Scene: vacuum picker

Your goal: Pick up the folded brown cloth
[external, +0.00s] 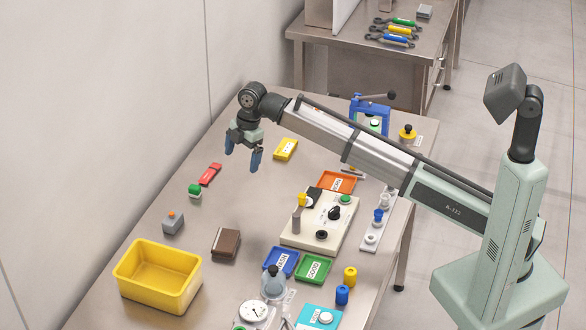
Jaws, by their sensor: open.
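The folded brown cloth (226,243) lies on the metal table, to the right of a yellow bin. It looks like a small dark brown block with a lighter edge. My gripper (242,158) is open and empty, with its blue fingers pointing down. It hangs above the far part of the table, well beyond the cloth in the picture and apart from it. Nothing hides the cloth.
The yellow bin (158,275) stands left of the cloth. A grey box with an orange button (173,223), a green-topped item (195,191) and a red item (209,174) lie nearby. A beige control panel (320,222) and blue tray (281,262) stand to the right.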

